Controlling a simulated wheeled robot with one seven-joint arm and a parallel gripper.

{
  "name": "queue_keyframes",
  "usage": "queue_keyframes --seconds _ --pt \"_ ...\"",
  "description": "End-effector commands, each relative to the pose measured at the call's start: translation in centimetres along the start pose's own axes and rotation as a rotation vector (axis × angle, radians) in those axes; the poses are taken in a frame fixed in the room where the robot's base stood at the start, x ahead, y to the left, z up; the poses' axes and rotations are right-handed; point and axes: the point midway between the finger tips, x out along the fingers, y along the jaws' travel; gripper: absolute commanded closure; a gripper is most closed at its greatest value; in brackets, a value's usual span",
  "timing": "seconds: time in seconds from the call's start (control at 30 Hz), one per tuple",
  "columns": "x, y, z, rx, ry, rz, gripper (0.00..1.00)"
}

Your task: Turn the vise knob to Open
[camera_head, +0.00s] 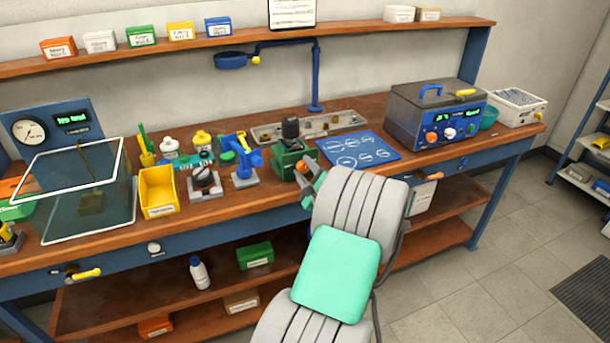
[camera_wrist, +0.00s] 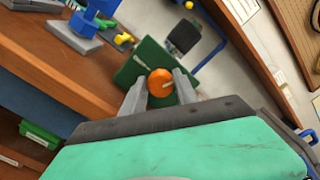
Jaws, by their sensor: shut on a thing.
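The vise (camera_head: 287,160) is a green block on the workbench with a dark cylindrical part (camera_head: 291,128) on top. It also shows in the wrist view (camera_wrist: 144,62). Its orange round knob (camera_wrist: 160,82) faces my gripper and has a pale mark across its face. My gripper (camera_wrist: 160,90) is shut on the knob, with one grey finger on each side of it. In the head view the gripper (camera_head: 308,178) is at the vise's front, and my arm hides part of it. I cannot read any label by the knob.
A blue mat (camera_head: 358,149) lies right of the vise, and a blue clamp-like stand (camera_head: 243,163) stands left. A yellow bin (camera_head: 158,191) is farther left. A dark instrument box (camera_head: 436,112) sits at the right. A blue lamp arm (camera_head: 315,80) rises behind.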

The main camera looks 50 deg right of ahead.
Motion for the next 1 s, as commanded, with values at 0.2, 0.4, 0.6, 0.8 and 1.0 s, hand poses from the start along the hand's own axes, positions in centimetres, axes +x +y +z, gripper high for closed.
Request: queue_keyframes --seconds 0.2,0.4,0.6,0.8,1.0 --pt "-0.02 0.49 -0.34 -0.203 0.001 -0.001 1.00" --pt "-0.03 0.62 -0.37 -0.394 0.001 0.000 1.00" --pt "-0.03 0.74 -0.42 -0.584 0.000 0.000 1.00" --pt "-0.02 0.83 -0.50 -0.774 0.000 -0.001 1.00" --pt "-0.03 0.93 -0.62 -0.964 0.001 -0.001 1.00"
